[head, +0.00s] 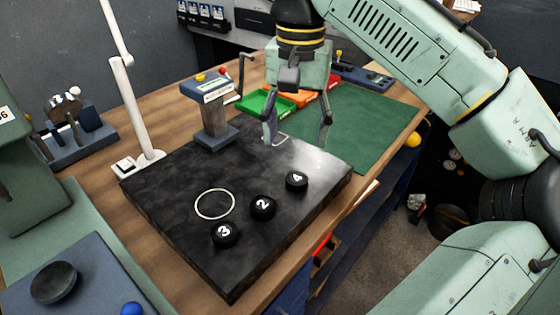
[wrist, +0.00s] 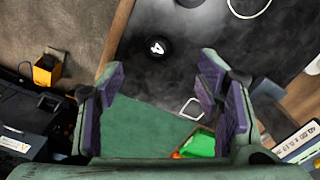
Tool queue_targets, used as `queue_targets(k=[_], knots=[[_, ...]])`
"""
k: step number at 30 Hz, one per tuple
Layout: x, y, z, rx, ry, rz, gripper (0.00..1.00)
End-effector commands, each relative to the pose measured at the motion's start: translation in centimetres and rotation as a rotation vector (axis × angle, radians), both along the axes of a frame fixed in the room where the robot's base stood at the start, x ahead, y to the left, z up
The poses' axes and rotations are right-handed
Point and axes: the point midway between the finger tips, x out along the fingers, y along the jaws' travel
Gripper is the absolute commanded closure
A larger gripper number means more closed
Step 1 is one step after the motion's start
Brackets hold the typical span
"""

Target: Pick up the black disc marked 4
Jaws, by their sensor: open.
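The black disc marked 4 (head: 297,181) lies on the dark stone plate (head: 165,195), the farthest right of three numbered discs. It also shows in the wrist view (wrist: 158,47), beyond my fingertips and a little left of the middle between them. The disc marked 2 (head: 263,207) and the disc marked 3 (head: 225,234) lie to its lower left in the head view. My gripper (head: 297,140) is open and empty, above the far part of the plate and behind disc 4. Its two fingers also show in the wrist view (wrist: 160,85), spread wide.
A white ring (head: 215,190) is marked on the plate, left of the discs. A blue-topped stand (head: 215,115) rises at the plate's back edge. A green mat (head: 375,125) and coloured bins (head: 265,103) lie behind. A white lamp (head: 130,110) stands at left.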

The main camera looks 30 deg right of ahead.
Motion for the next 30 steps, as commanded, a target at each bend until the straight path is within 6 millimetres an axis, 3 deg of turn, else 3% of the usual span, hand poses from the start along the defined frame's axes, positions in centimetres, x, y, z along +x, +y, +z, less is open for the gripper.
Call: queue_targets(k=[9,17,24,30], knots=[[0.0,-0.1,-4.4,0.000,0.001,-0.001,0.40],[0.1,-0.4,-6.5,0.001,0.001,-0.001,0.40],[0.5,-1.0,-10.4,-0.001,0.000,0.000,0.40],[0.5,-0.9,-10.8,0.000,-0.001,0.001,0.40]])
